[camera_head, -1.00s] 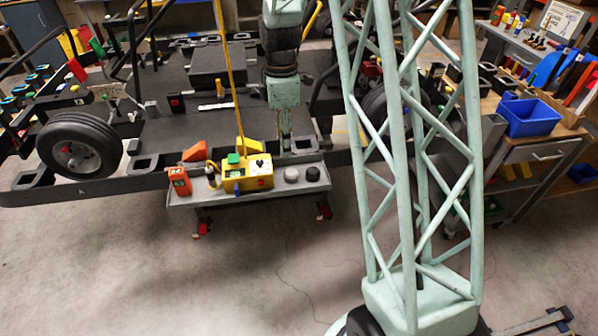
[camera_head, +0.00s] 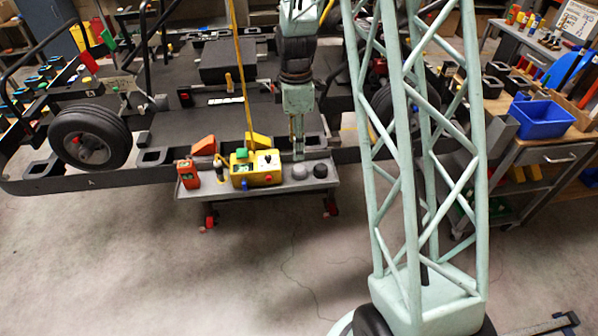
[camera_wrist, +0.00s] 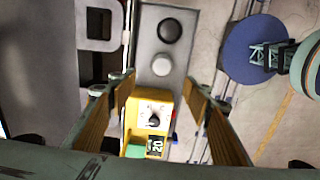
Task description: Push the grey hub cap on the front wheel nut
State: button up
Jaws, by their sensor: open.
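The grey hub cap (camera_head: 299,172) is a small round disc on the grey tray (camera_head: 225,189), between the yellow box and a black cap. It also shows in the wrist view (camera_wrist: 161,64). My gripper (camera_head: 298,153) points down over the tray, just behind the caps in the head view. In the wrist view, my gripper (camera_wrist: 160,88) has its fingers wide apart and empty, with the grey cap just beyond the fingertips. A black wheel (camera_head: 90,137) with a red nut (camera_head: 84,139) at its hub is on the kart at the left.
A black cap (camera_head: 320,170) lies beside the grey one. A yellow control box (camera_head: 256,169) and an orange device (camera_head: 188,174) stand on the same tray. A yellow cable (camera_head: 240,75) hangs to the box. A blue bin (camera_head: 540,118) stands on the right bench. The floor in front is clear.

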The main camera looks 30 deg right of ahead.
send_over(297, 168)
jog(key=shift+w+f, duration=0.1)
jog(key=shift+f, duration=2.9)
jog(key=shift+f, duration=0.1)
jog(key=shift+f+b, duration=0.55)
jog(key=shift+f, duration=1.95)
jog(key=shift+c, duration=0.5)
jog(key=c, duration=0.7)
